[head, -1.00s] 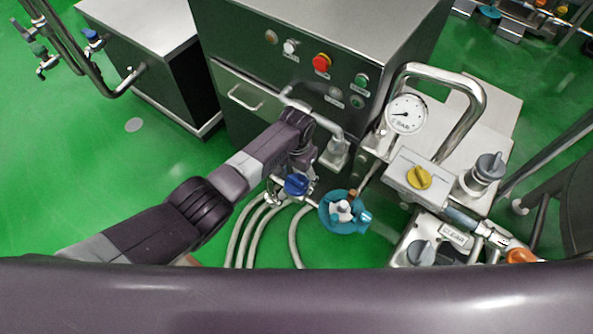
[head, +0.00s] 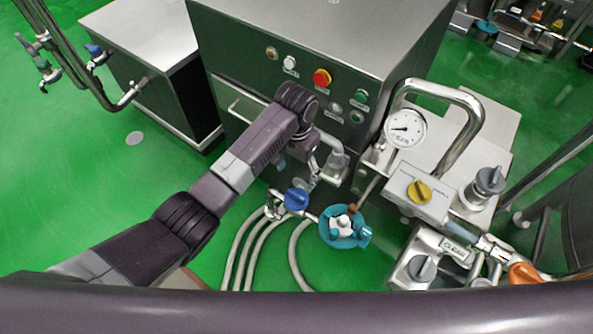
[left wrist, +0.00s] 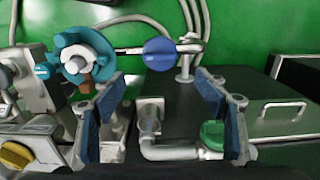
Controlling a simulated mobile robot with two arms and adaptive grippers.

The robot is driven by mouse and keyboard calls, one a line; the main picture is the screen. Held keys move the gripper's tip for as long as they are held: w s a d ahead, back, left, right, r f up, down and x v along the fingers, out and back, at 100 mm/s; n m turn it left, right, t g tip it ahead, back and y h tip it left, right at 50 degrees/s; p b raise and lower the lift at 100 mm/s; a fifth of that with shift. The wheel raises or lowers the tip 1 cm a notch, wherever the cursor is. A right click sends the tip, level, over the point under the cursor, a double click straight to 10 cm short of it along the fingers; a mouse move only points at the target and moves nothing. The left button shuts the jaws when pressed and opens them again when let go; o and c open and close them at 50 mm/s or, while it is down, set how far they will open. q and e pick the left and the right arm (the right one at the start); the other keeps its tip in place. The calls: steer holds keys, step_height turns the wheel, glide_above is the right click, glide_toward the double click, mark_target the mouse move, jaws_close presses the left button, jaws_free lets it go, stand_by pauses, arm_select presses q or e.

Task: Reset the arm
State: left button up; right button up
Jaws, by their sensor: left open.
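My left arm comes in from the left in the head view, and its gripper (head: 312,170) hangs in front of the dark machine cabinet, partly hidden by the wrist. In the left wrist view the two blue-padded fingers of the left gripper (left wrist: 160,95) are apart with nothing held between them. A blue valve knob (head: 297,199) is just below the gripper; it also shows in the left wrist view (left wrist: 159,54). A green knob (left wrist: 212,134) on a bent steel pipe is close to the right finger in the wrist view. My right gripper is not in view.
A teal round valve (head: 343,226) stands right of the blue knob. The cabinet (head: 300,50) carries a red button (head: 321,77). A pressure gauge (head: 405,128), a curved steel pipe and a yellow knob (head: 419,192) stand at the right. Green floor is free at the left.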

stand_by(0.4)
arm_select(q)
steer(key=s+a+f+n, duration=0.1)
steer(key=s+a+f, duration=0.35)
steer(key=f, duration=0.55)
steer(key=s+a+f+n+h, duration=0.1)
steer(key=s+a+f, duration=0.2)
steer(key=s+f, duration=0.5)
steer(key=s+a+f+n, duration=0.2)
steer(key=s+a+f, duration=0.15)
steer(key=f, duration=0.85)
steer(key=s+a+f, duration=0.3)
steer(key=s+a, duration=0.1)
steer(key=s, duration=0.5)
steer(key=s+a+f, duration=0.4)
steer(key=s, duration=0.6)
steer(key=s+a+f+t+y, duration=0.1)
steer(key=s+a+f, duration=0.3)
steer(key=s, duration=0.5)
steer(key=shift+s+a+f+n+b, duration=0.2)
steer(key=shift+s+n+b, duration=0.1)
steer(key=shift+b, duration=0.1)
steer(key=shift+w, duration=0.1)
